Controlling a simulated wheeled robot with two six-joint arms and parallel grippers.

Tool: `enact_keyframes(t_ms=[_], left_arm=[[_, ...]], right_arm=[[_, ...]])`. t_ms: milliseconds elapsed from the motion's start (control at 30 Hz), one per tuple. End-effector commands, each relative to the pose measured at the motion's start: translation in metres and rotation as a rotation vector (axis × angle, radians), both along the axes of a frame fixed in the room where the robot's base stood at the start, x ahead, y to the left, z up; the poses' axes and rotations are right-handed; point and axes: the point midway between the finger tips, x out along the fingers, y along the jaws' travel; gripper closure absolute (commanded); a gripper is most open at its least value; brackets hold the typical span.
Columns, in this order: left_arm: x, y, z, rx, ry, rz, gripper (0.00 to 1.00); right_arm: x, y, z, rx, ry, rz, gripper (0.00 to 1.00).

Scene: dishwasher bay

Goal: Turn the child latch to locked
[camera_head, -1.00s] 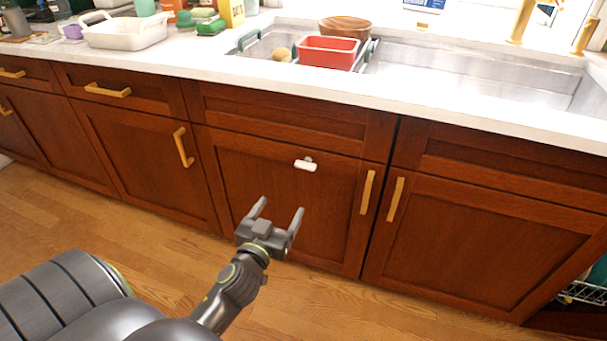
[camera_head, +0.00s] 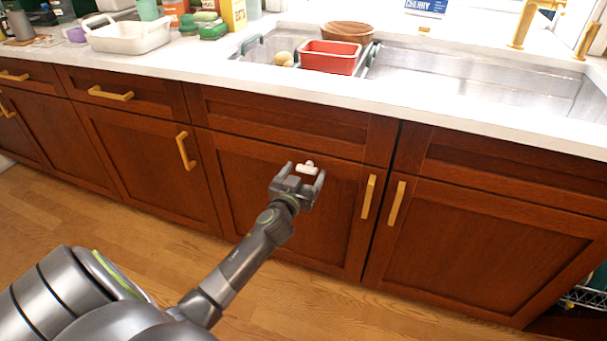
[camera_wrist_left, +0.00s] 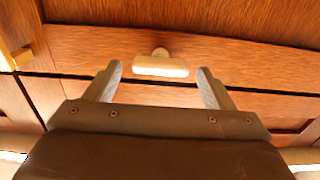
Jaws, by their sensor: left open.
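The child latch (camera_head: 306,168) is a small white bar on a round mount, fixed to the upper part of a brown cabinet door (camera_head: 262,222) below the sink. The bar lies roughly level across the door. In the left wrist view the latch (camera_wrist_left: 160,66) sits ahead of the jaws, between the two fingers' lines. My left gripper (camera_head: 304,172) is open, its fingers pointing at the door on either side of the latch. It also shows open in the left wrist view (camera_wrist_left: 160,84). I cannot tell whether it touches the latch. My right gripper is out of view.
Gold handles (camera_head: 368,197) stick out at the door's right edge and on the neighbouring doors (camera_head: 186,150). The white counter (camera_head: 400,97) overhangs above, with a red basin (camera_head: 330,57) in the sink. The wooden floor (camera_head: 130,235) is clear.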

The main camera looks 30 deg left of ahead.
Motion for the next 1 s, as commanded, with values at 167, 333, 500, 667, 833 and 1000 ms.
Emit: enact_keyframes(t_ms=[167, 333, 500, 667, 833, 1000], left_arm=[[0.0013, 0.0005, -0.0002, 0.001, 0.0, 0.0, 0.24], [0.001, 0.0005, -0.0001, 0.001, 0.0, 0.0, 0.31], [0.0009, 0.0003, -0.0002, 0.001, 0.0, 0.0, 0.54], [0.0008, 0.0004, -0.0002, 0.001, 0.0, 0.0, 0.68], [0.0009, 0.0002, -0.0003, 0.015, 0.004, 0.0, 0.68], [0.0009, -0.0002, -0.0004, 0.071, 0.018, 0.0, 0.68]], right_arm=[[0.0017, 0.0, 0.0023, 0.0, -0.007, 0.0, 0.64], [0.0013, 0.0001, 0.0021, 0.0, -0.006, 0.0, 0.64], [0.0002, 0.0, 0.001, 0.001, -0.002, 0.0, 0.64], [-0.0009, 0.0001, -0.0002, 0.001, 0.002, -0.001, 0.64], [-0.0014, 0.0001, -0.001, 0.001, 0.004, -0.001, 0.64], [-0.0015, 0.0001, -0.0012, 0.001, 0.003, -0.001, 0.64]])
